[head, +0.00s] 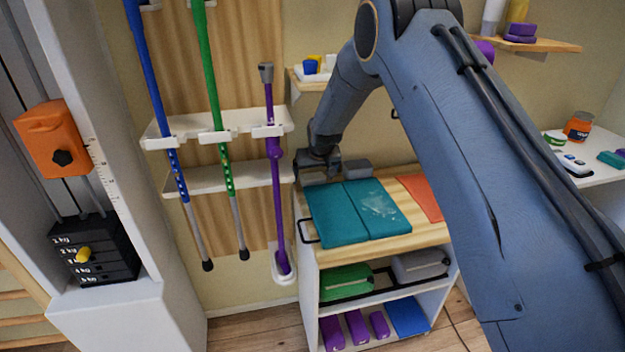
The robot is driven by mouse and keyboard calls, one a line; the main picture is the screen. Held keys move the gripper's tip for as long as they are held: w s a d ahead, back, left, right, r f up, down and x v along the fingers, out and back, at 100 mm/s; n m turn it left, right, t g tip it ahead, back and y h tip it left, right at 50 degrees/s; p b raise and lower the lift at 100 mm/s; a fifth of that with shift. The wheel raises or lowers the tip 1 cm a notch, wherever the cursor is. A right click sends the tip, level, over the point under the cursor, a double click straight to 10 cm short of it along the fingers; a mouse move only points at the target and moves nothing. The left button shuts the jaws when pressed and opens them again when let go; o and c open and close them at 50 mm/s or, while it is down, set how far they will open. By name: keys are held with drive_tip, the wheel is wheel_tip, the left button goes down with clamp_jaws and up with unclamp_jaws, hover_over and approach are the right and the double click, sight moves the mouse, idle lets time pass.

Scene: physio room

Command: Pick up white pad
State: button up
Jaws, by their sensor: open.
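I cannot make out a clear white pad in the head view. A folded teal pad (337,222) lies on the wooden top of a low cabinet (403,246). Its right half bears a blotchy whitish patch (378,203); I cannot tell whether this is a mark or a separate thin thing. My gripper (328,170) is open just behind the teal pad's back edge, near the wall. My arm hides part of the cabinet top, and the fingertips are hard to make out. A small grey block shape (357,169) shows beside the gripper; I cannot tell whether it is part of it.
An orange-red sheet (421,196) lies right of the teal pad. Blue (151,80), green (211,75) and purple (277,180) poles hang on a wall rack at left. Lower shelves hold a green bag (346,282), a grey bag (420,264) and purple blocks (357,327).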

drive_tip(key=shift+w+f, duration=0.1)
drive_tip(key=shift+f, duration=0.05)
drive_tip(key=c, duration=1.1)
drive_tip(key=shift+c, duration=0.2)
